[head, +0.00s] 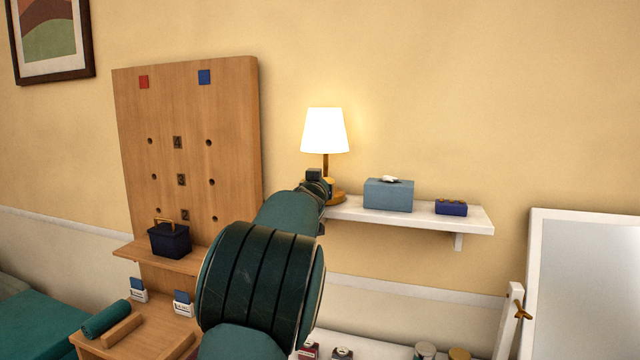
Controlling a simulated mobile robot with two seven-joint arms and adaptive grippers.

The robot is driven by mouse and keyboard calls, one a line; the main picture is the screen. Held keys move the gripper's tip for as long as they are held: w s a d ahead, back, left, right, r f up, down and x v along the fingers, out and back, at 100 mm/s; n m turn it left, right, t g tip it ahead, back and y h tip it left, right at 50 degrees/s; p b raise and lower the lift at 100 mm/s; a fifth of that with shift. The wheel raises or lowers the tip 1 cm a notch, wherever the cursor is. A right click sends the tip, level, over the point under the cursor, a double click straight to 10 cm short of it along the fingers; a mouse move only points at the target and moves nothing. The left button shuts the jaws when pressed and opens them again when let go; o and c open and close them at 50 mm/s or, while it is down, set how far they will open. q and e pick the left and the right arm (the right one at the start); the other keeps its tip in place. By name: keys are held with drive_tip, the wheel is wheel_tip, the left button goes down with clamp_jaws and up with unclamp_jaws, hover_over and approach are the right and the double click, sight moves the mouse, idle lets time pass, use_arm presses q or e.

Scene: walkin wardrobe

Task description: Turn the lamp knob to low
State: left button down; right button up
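The lamp (325,131) stands at the left end of a white wall shelf, with a glowing white shade, a thin stem and a round wooden base (337,198). One teal arm rises from the bottom, left of centre, and I take it as my left. Its gripper (319,182) is at the front left of the lamp base and overlaps it in the picture. A small yellowish part shows beside the gripper; I cannot tell whether it is the knob. The fingers are too small and covered to tell their opening or any contact. My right gripper is out of view.
On the white shelf (455,218), a blue tissue box (388,195) and a small dark blue box (451,208) stand right of the lamp. A wooden pegboard (190,120) with a dark basket (170,240) is at left. A mirror (590,290) stands at right.

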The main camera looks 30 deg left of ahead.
use_arm(q)
drive_tip(key=shift+f, duration=0.1)
drive_tip(key=c, duration=0.8)
unclamp_jaws()
drive_tip(key=shift+s+d, duration=0.1)
drive_tip(key=shift+s, duration=0.1)
drive_tip(key=v, duration=1.1)
drive_tip(key=shift+s, duration=0.35)
